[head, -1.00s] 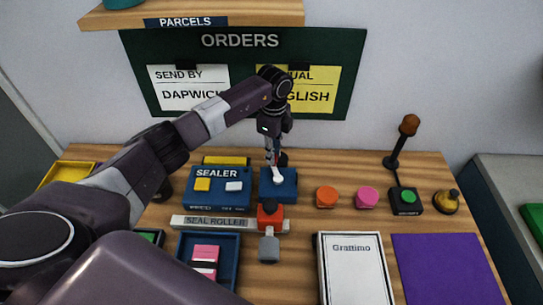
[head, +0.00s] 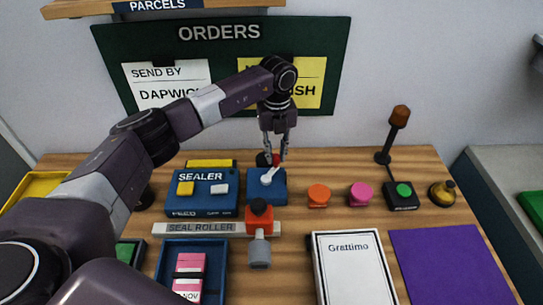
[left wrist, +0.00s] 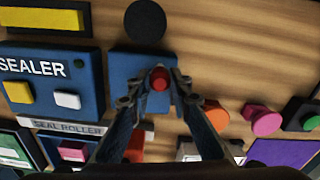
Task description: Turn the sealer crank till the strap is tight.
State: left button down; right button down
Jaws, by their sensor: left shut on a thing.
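The sealer (head: 208,203) is a dark blue box with a yellow and a white button, on the table left of centre. Its crank stands to the right on a smaller blue block (head: 279,198), with a pale arm (head: 270,177) pointing up and right. My left gripper (head: 275,157) reaches down over the crank and is shut on its red knob, which shows between the fingertips in the left wrist view (left wrist: 159,78). In the head view the fingers partly cover the knob. I cannot make out a strap. My right gripper is not in view.
Orange (head: 318,195) and pink (head: 360,194) buttons stand right. A blue tray (head: 220,262) holds a pink packet. A Grattimo box (head: 352,270) and purple mat (head: 450,262) lie front right.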

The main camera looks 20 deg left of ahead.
pick_arm(q)
jog(key=m, duration=0.2)
jog(key=d+m+b, duration=0.1)
jog(key=s+d+m+b, duration=0.1)
jog(key=m, duration=0.1)
jog(key=shift+d+m, duration=0.15)
jog(key=shift+m, duration=0.15)
jog(key=m, duration=0.1)
jog(key=s+d+m+b, duration=0.1)
jog(key=shift+m, duration=0.4)
jog(key=shift+m+b, duration=0.4)
jog(key=shift+s, duration=0.1)
jog(key=c, duration=1.7)
grip_release()
jog(key=shift+c, duration=0.2)
notch_tip(320, 180, up, 12)
